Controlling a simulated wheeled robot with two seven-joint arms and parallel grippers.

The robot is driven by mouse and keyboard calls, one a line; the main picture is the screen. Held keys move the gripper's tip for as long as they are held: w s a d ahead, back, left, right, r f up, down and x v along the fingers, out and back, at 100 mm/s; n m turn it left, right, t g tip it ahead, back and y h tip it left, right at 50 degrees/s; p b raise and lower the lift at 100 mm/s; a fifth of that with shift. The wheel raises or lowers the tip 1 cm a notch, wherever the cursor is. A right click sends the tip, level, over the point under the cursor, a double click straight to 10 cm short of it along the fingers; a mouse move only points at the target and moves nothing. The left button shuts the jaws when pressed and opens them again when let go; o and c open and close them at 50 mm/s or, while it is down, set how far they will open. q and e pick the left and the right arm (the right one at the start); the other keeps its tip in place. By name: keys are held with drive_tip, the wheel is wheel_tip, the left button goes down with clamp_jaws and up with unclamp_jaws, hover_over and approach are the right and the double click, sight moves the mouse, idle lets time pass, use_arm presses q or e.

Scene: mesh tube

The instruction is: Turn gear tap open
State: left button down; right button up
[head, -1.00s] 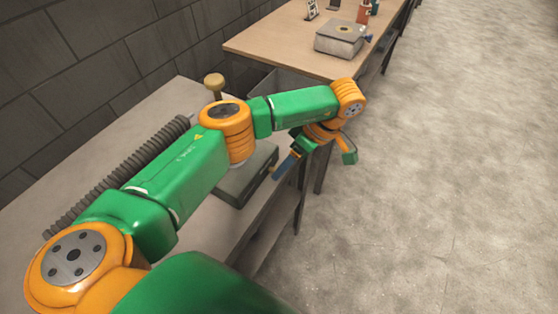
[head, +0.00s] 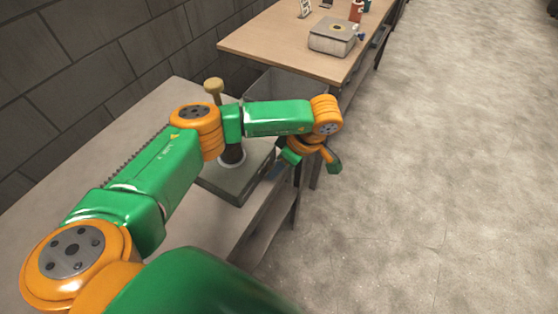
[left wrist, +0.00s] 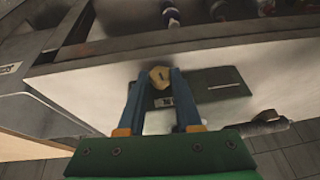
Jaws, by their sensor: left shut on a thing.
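A dark grey base box (head: 228,185) sits on the near table, with an upright post carrying a brass-coloured knob (head: 213,86); my left arm partly hides the post. My left gripper (head: 277,171) is by the front right edge of the box, its fingers mostly hidden behind the wrist. In the left wrist view, the blue fingertips (left wrist: 160,84) close on a small brass-coloured hexagonal piece (left wrist: 159,75) beside a dark plate (left wrist: 205,84) with a white line. This piece is hidden in the head view. My right gripper is not in view.
A dark ribbed tube (head: 131,167) lies along the near table behind my arm. A second table (head: 270,42) at the back holds a grey box (head: 332,38) and small bottles. A dark bin (head: 275,84) stands between the tables.

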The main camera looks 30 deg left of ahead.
use_arm(q)
drive_tip(key=shift+s+f+t+b, duration=0.15)
drive_tip(key=shift+t+b, duration=0.4)
drive_tip(key=shift+t, duration=0.55)
drive_tip(key=shift+s+n+t+b, duration=0.1)
drive_tip(key=shift+n+t+b, duration=0.2)
drive_tip(key=shift+b, duration=0.15)
drive_tip(key=shift+t, duration=0.3)
drive_tip(key=shift+r, duration=0.2)
drive_tip(key=c, duration=0.6)
unclamp_jaws()
drive_tip(key=shift+s+a, duration=0.1)
